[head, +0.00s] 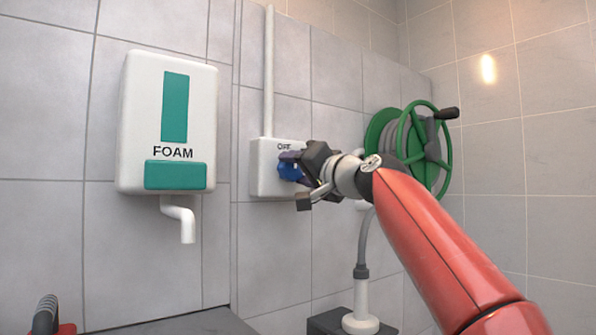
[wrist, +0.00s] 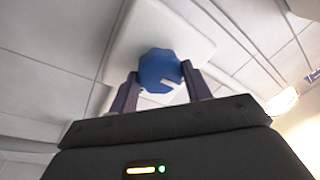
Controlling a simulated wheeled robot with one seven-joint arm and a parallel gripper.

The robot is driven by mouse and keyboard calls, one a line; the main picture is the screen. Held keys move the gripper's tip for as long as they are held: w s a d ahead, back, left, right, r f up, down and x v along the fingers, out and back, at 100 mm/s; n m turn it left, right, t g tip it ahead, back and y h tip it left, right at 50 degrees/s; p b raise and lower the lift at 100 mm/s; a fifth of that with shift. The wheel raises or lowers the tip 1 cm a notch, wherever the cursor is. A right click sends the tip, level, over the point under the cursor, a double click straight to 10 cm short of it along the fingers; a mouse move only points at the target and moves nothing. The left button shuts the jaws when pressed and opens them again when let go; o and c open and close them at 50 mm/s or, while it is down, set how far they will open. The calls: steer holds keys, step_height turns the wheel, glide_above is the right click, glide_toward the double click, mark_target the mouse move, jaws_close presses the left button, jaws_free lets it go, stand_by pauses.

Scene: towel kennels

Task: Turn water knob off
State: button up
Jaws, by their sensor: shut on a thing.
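The blue water knob (head: 289,171) sits on a white wall box (head: 262,180) marked "OFF" at its top. The knob also shows in the wrist view (wrist: 160,69), with a white pointer mark towards its lower right side. My gripper (head: 292,172) reaches in from the right and is shut on the knob. In the wrist view its two fingers (wrist: 160,84) stand on either side of the knob. The fingers and gripper body hide part of the knob and the box's right side in the head view.
A white FOAM dispenser (head: 190,120) with a spout hangs left of the box. A green hose reel (head: 420,140) is on the wall behind my arm. A pipe (head: 268,75) rises from the box. A white stand (head: 361,305) is below my arm.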

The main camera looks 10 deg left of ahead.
stand_by(0.4)
steer(key=o, duration=1)
steer(key=shift+c, duration=0.2)
steer(key=b+v, duration=0.4)
steer(key=v, duration=0.3)
steer(key=shift+s+d, duration=0.25)
steer(key=shift+f, duration=0.1)
